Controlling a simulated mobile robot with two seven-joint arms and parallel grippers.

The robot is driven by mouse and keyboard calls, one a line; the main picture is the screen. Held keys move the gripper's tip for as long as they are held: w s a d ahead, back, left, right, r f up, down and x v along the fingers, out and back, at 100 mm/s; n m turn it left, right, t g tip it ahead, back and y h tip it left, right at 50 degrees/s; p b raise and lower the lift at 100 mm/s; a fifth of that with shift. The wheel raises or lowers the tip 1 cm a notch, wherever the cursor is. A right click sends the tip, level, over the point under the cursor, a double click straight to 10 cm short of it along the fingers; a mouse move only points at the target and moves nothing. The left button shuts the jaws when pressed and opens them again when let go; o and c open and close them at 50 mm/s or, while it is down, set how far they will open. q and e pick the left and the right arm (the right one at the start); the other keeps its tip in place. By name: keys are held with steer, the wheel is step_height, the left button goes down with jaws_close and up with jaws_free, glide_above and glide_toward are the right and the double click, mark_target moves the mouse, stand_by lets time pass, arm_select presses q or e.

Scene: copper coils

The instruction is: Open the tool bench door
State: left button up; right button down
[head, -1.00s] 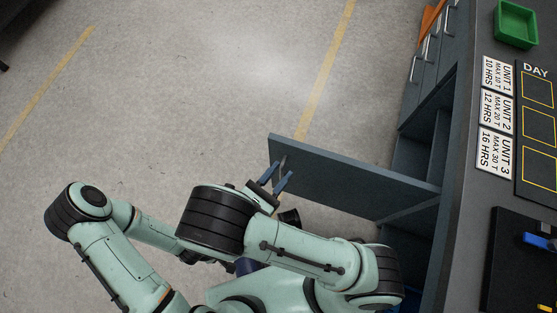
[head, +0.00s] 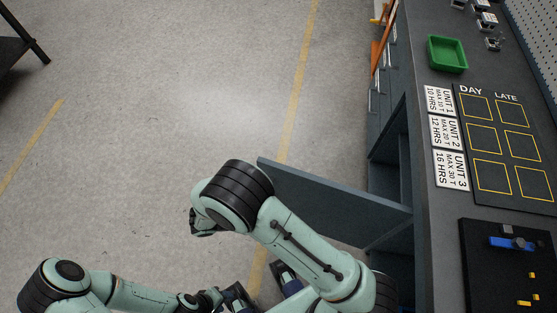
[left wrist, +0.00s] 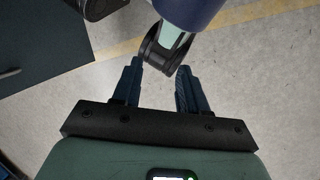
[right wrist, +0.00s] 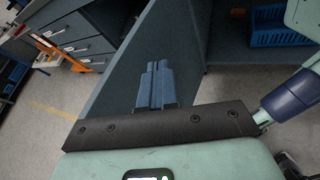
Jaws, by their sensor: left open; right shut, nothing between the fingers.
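The tool bench door (head: 335,205) is a dark blue-grey panel. In the head view it stands swung out from the bench, well open. In the right wrist view the door (right wrist: 140,65) fills the middle, behind my right gripper (right wrist: 157,65). That gripper's fingers are together and empty; contact with the door cannot be told. My left gripper (left wrist: 158,75) is open and empty over the floor, close to a joint of my other arm. A dark panel with a handle (left wrist: 10,73) shows at the upper left there.
The bench top (head: 430,235) runs down the right, with a green bin (head: 447,54) and unit signs (head: 447,130). Drawers (right wrist: 75,35) stand beyond the door. A blue basket (right wrist: 280,25) sits in the cabinet.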

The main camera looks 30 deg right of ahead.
steer(key=w+d+m+g+y+p, duration=0.3)
steer(key=w+m+g+y, duration=0.15)
steer(key=m+y, duration=0.35)
step_height(320, 180, up, 4)
steer(key=m+t+y+p, duration=0.2)
steer(key=m+y+p, duration=0.2)
steer(key=m+y, duration=0.45)
glide_above(282, 165)
steer(key=m+h, duration=0.2)
steer(key=w+d+r+m+t+y+p, duration=0.2)
steer(key=w+d+r+m+t, duration=0.1)
steer(key=w+d, duration=0.35)
steer(key=shift+y, duration=0.25)
steer(key=s+a+f, duration=0.2)
steer(key=f, duration=0.1)
steer(key=s+a+f, duration=0.1)
steer(key=f, duration=0.2)
steer(key=s+a+f, duration=0.2)
steer(key=f, duration=0.1)
steer(key=shift+s+a+f+b, duration=0.1)
steer(key=shift+s+a+b, duration=0.25)
steer(key=shift+b, duration=0.05)
arm_select(q)
steer(key=w+r, duration=0.3)
steer(key=r, duration=0.7)
steer(key=shift+w, duration=0.25)
